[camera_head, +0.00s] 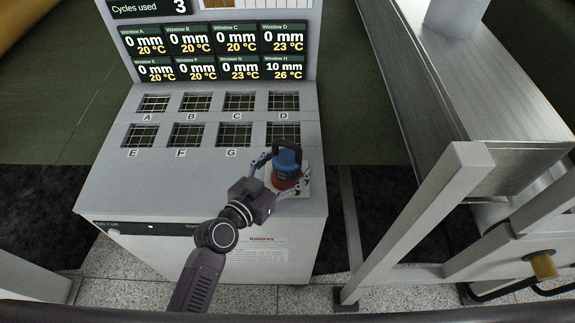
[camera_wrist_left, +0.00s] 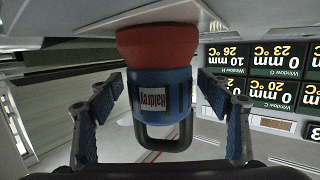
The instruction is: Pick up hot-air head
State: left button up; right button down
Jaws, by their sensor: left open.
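The hot-air head (camera_head: 286,163) has a blue body, a red-orange base and a dark handle loop. It stands on a pale square pad (camera_head: 304,184) at the right front of the grey machine top. In the left wrist view the hot-air head (camera_wrist_left: 160,88) shows upside down between my fingers, its dark handle towards the palm. My left gripper (camera_head: 275,170) is open, with one finger on each side of the head. In the wrist view, gaps show between the blue finger pads and the body. My right gripper is not in view.
The machine top has two rows of gridded windows (camera_head: 239,102), labelled with letters. A display panel (camera_head: 212,50) with temperature readings stands behind them. A metal frame (camera_head: 420,220) rises to the right of the machine. The left part of the top is clear.

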pick_arm(q)
jog(key=shift+a, duration=0.1)
jog(key=shift+c, duration=0.7)
grip_shut()
jog(key=shift+w+r, duration=0.1)
jog(key=shift+r, duration=0.15)
